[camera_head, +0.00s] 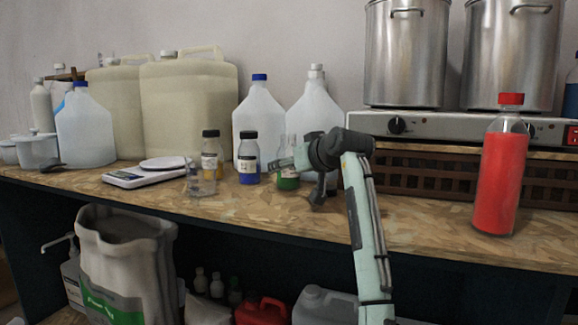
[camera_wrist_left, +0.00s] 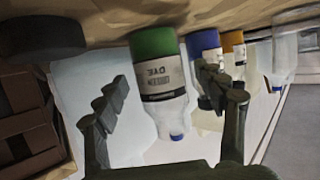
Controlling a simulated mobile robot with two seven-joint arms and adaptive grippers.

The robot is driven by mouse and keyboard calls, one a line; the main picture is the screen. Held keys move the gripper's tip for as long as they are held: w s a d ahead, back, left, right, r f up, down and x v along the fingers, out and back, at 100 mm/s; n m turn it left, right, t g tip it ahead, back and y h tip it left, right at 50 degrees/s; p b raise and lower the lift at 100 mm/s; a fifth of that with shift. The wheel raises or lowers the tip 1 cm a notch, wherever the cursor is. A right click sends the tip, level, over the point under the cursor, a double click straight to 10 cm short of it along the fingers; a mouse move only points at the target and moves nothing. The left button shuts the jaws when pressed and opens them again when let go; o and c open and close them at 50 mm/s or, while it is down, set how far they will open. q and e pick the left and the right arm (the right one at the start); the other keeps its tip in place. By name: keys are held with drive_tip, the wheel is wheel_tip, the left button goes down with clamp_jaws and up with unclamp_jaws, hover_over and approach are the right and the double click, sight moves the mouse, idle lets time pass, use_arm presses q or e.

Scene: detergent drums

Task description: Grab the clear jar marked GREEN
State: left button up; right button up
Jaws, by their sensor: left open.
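The clear jar marked GREEN (camera_head: 288,183) stands on the wooden bench in the head view, partly hidden behind my arm. In the left wrist view this jar (camera_wrist_left: 160,72) appears upside down, with green contents and a white label reading DYE. My left gripper (camera_head: 316,190) is close to the jar's right side in the head view. In the left wrist view its two dark fingers (camera_wrist_left: 165,100) are apart, with the jar seen between them and beyond. I cannot tell whether a finger touches it. My right gripper is in neither view.
A blue dye jar (camera_head: 249,170) and an amber one (camera_head: 210,158) stand left of the green jar. White jugs (camera_head: 259,115) stand behind. A scale (camera_head: 145,175) is further left. A red bottle (camera_head: 499,180) stands at right; bench between it and my arm is clear.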

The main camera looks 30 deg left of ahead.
sight(288, 150)
use_arm(q)
drive_tip(key=shift+x, duration=1.1)
drive_tip(key=shift+r, duration=0.1)
drive_tip(key=c, duration=1.3)
drive_tip(key=shift+r, duration=0.2)
drive_tip(key=shift+r, duration=1.75)
drive_tip(key=shift+s+a+r, duration=1)
drive_tip(key=shift+s+r, duration=0.2)
drive_tip(key=shift+s, duration=0.5)
drive_tip(key=shift+s+a+r, duration=0.95)
drive_tip(key=shift+s+r, duration=0.2)
drive_tip(key=shift+s, duration=0.5)
drive_tip(key=shift+s+a+r, duration=1)
drive_tip(key=shift+s+r, duration=0.2)
drive_tip(key=shift+s, duration=0.5)
